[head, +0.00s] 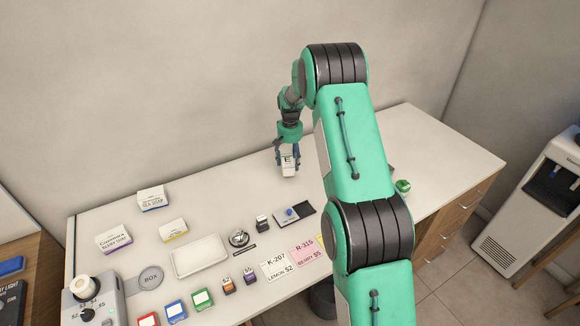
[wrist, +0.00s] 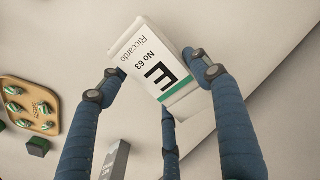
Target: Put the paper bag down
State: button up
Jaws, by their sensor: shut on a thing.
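The paper bag (head: 289,169) is small and white. In the wrist view the bag (wrist: 150,65) shows a large "E", "No 63", "Riccardo" and a green stripe. My gripper (head: 288,152) has its blue fingers closed around the bag, over the back part of the white counter. In the wrist view my gripper (wrist: 157,68) has a finger on either side of the bag and a third finger below. I cannot tell whether the bag's base touches the counter.
The counter (head: 235,190) is bare around the bag. A white tray (head: 200,257), price cards (head: 278,270), a bell (head: 239,238) and soap boxes (head: 152,198) stand to the front left. A green object (head: 402,186) is at the right. The wrist view shows a tan tray (wrist: 58,104).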

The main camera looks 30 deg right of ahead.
aim_at(290, 158)
jog(key=shift+f+b, duration=0.35)
jog(key=shift+f, duration=1.3)
jog(key=shift+f, duration=0.15)
jog(key=o, duration=1.3)
jog(key=shift+c, duration=0.2)
notch_tip(290, 158, up, 11)
jog(key=shift+f+p, duration=0.2)
jog(key=shift+p, duration=0.75)
jog(key=shift+r, duration=0.8)
jog(key=shift+r, duration=0.1)
